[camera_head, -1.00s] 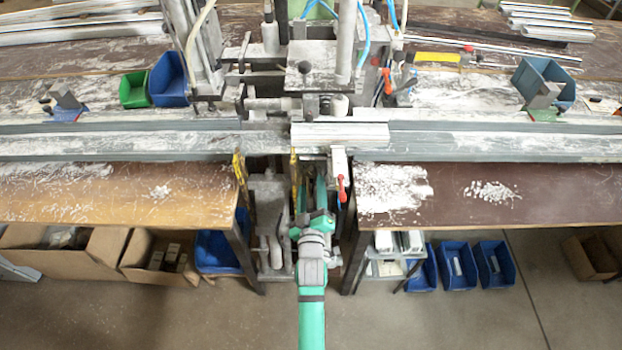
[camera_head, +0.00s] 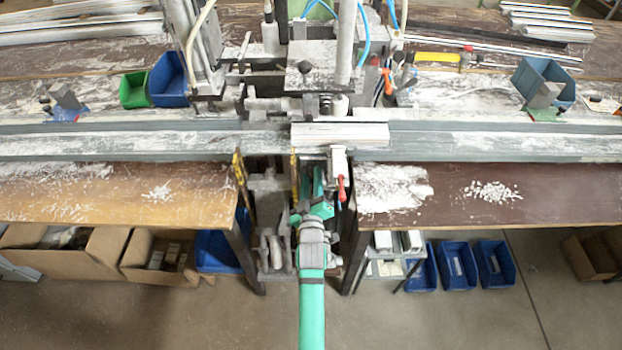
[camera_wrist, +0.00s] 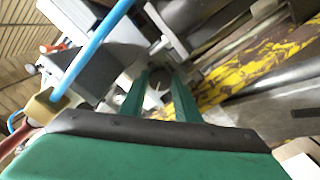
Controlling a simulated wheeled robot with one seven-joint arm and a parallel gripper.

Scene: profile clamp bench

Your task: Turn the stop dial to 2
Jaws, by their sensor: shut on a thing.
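In the wrist view, the two green fingers of my gripper (camera_wrist: 160,75) reach forward and are shut on a small round grey part, the stop dial (camera_wrist: 157,86), which sits between their tips. The dial's markings and its setting are too small and blurred to read. In the head view, my gripper (camera_head: 318,182) is under the front edge of the clamp bench, in the gap between the two tables. The dial is hidden there behind my arm and the bench.
A red-tipped lever (camera_head: 341,187) hangs just right of my gripper. A yellow-marked post (camera_head: 240,175) stands to the left. The brown table (camera_head: 450,205) is on the right. In the wrist view, a blue hose (camera_wrist: 95,45) crosses close on the left.

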